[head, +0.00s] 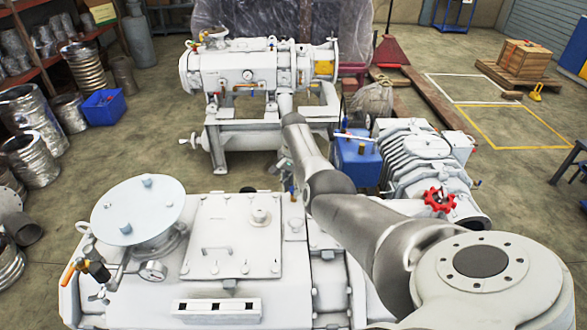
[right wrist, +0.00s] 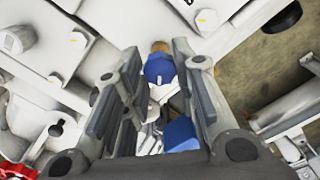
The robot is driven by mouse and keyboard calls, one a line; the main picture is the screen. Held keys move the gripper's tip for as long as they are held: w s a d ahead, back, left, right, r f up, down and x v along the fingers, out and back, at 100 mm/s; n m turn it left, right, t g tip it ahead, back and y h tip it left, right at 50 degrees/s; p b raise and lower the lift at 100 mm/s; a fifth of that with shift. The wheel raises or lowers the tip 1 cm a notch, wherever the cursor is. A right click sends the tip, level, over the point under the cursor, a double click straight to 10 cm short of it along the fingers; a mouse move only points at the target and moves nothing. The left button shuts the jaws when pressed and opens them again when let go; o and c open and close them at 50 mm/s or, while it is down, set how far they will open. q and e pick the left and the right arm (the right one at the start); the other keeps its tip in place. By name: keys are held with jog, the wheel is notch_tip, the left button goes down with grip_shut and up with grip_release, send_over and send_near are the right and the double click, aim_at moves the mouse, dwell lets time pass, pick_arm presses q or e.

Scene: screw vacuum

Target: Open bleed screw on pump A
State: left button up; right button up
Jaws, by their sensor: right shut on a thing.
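A blue knob with a brass-coloured part (right wrist: 159,69) sits between the fingertips of my right gripper (right wrist: 156,58) in the right wrist view. The gripper is shut on this knob, one finger on each side of it. Its label does not show, so I cannot tell which pump's screw it is. In the head view my right gripper (head: 282,167) is small and partly hidden by my own arm, above the white machine in front. A small blue part (head: 291,188) shows just below it there. My left gripper is not in view.
A white pump (head: 225,70) stands on a frame at the back. A ribbed machine with a red handwheel (head: 439,200) is at the right, beside a blue box (head: 357,160).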

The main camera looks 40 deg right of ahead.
jog(key=n, duration=0.4)
jog(key=shift+r+n+p, duration=0.1)
jog(key=shift+n+p, duration=0.2)
jog(key=shift+p, duration=0.1)
jog(key=n, duration=0.4)
jog(key=shift+n, duration=0.3)
jog(key=o, duration=1)
jog(key=shift+o, duration=0.2)
notch_tip(320, 180, up, 12)
dwell(0.5)
